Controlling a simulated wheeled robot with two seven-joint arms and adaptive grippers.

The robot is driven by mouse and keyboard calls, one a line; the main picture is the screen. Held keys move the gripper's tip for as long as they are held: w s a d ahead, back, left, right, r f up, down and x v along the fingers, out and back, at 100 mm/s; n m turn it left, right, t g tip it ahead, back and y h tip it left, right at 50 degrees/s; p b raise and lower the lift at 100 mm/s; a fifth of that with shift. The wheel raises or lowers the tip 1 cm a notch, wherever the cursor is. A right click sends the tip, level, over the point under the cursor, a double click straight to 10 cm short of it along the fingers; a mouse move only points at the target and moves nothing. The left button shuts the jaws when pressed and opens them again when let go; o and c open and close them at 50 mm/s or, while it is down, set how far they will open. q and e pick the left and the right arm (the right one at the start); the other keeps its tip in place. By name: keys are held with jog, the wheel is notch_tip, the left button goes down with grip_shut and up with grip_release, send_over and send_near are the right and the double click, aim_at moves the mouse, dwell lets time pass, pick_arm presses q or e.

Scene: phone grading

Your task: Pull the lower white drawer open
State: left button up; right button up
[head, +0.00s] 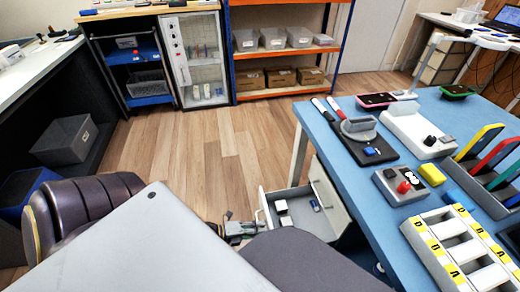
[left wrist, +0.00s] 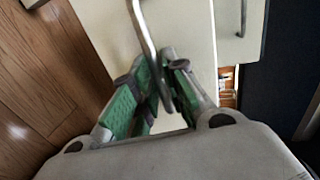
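The lower white drawer (head: 284,196) stands pulled out from the white cabinet under the blue table, with a few small light boxes inside. Its front and metal handle (left wrist: 146,42) show close up in the left wrist view. My left gripper (head: 240,229) is at the front of this drawer, low near the floor. In the left wrist view its green-padded fingers (left wrist: 158,75) are closed around the handle bar. The upper drawer front (head: 328,197) stands behind the open drawer, and its handle (left wrist: 243,18) shows in the wrist view. My right gripper is not in view.
The blue table (head: 350,179) holds phone tools, trays and a yellow-marked rack (head: 455,245). A shelf (head: 285,52) with bins is at the back. The wood floor (head: 190,155) between is clear.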

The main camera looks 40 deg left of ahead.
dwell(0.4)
pick_arm(q)
jog(key=v, duration=1.2)
dwell(0.8)
